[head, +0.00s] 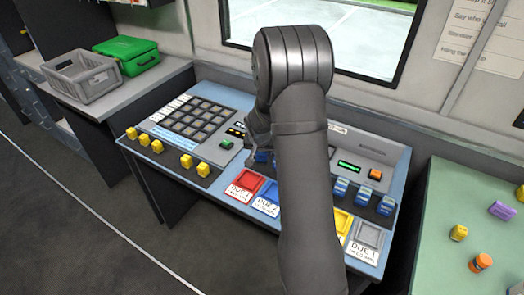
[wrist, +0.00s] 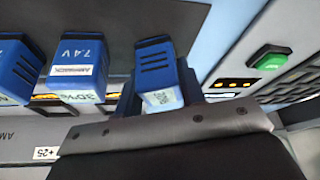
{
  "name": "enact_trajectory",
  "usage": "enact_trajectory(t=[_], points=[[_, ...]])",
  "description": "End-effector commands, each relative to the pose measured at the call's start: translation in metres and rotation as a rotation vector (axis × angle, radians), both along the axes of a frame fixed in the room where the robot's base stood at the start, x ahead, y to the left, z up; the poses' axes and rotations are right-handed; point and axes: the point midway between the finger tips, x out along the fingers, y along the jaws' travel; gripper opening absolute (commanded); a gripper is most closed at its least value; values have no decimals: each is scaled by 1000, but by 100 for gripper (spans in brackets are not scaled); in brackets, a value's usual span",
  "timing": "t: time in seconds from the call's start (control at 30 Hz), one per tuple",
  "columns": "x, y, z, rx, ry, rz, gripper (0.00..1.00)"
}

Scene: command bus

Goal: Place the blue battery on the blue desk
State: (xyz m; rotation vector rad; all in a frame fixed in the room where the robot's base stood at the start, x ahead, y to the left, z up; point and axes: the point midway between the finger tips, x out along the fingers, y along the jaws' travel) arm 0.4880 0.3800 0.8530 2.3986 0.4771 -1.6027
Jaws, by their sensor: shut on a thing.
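The blue desk (head: 140,152) is a sloped console in the middle of the head view, with a blue border. My gripper (head: 258,138) is low over its middle, partly hidden by my arm. In the wrist view my gripper (wrist: 160,105) is shut on a blue battery (wrist: 155,70) with a white label. Two more blue batteries stand beside it, one (wrist: 80,70) with a percentage label and one (wrist: 15,70) at the left edge. I cannot tell whether the held battery is still seated in the row.
Several yellow batteries (head: 186,161) and blue batteries (head: 362,199) stand on the console. Red (head: 247,183), blue, yellow and grey trays line its front edge. A green table (head: 440,235) at right holds loose batteries. A grey crate (head: 82,78) and green box (head: 128,55) stand at left.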

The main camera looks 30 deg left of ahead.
Motion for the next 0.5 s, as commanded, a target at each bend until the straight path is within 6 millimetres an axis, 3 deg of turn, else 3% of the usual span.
enact_trajectory(t=[0.13,0.17,0.3,0.5], points=[[0,0,-3,0,0,0,5],[0,0,-3,0,0,0,38],[0,0,-3,0,0,0,62],[0,0,-3,0,0,0,62]])
